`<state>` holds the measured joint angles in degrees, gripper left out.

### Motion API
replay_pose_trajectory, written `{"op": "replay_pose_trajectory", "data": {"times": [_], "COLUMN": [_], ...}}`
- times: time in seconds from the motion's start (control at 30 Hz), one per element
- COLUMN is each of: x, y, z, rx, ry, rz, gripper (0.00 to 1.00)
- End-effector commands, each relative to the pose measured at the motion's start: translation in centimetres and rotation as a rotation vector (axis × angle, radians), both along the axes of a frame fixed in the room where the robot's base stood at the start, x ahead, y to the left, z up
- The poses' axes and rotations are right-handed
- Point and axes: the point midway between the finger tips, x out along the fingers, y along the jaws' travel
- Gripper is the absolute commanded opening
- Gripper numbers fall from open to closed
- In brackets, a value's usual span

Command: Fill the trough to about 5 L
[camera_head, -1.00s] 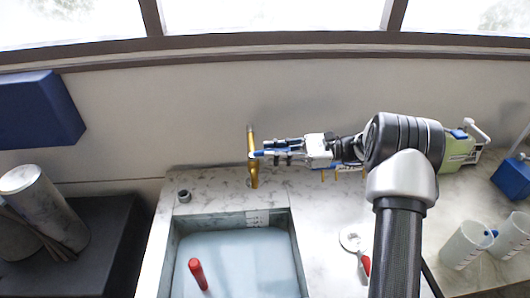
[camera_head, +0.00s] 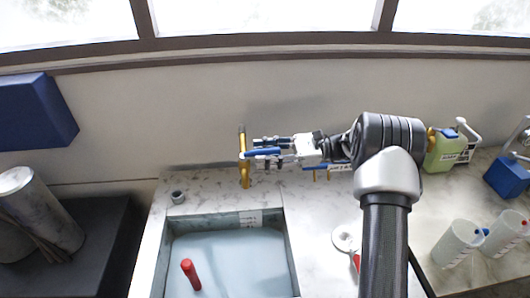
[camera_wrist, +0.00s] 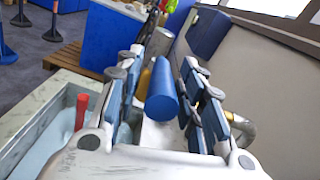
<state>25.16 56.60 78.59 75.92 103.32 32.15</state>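The trough (camera_head: 285,240) is a grey-walled basin sunk in the marble counter. It holds pale blue liquid (camera_head: 235,262), and a white marked scale (camera_head: 250,218) is on its back wall, too small to read. A brass tap (camera_head: 244,172) stands behind it. My gripper (camera_head: 262,152) is at the tap from the right. In the wrist view, a blue cylindrical handle (camera_wrist: 162,92) lies between the fingers of my gripper (camera_wrist: 165,95). Gaps show on both sides, so the fingers are open around it. I cannot see any stream from the tap.
A red rod-like thing (camera_head: 190,273) stands in the trough; it also shows in the wrist view (camera_wrist: 81,112). A small grey cylinder (camera_head: 178,197) is at the back left. A green canister (camera_head: 447,150) and two white jugs (camera_head: 458,243) (camera_head: 505,235) stand right.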

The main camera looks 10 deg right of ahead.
Motion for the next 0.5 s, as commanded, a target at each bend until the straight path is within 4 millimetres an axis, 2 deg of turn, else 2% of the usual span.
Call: {"op": "replay_pose_trajectory", "data": {"times": [0.33, 0.5], "x": [0.1, -0.1], "y": [-0.3, -2.4], "z": [0.2, 0.2], "rx": [0.002, 0.002], "ry": [-0.004, -0.004], "rz": [-0.002, -0.005], "gripper": [0.39, 0.39]}}
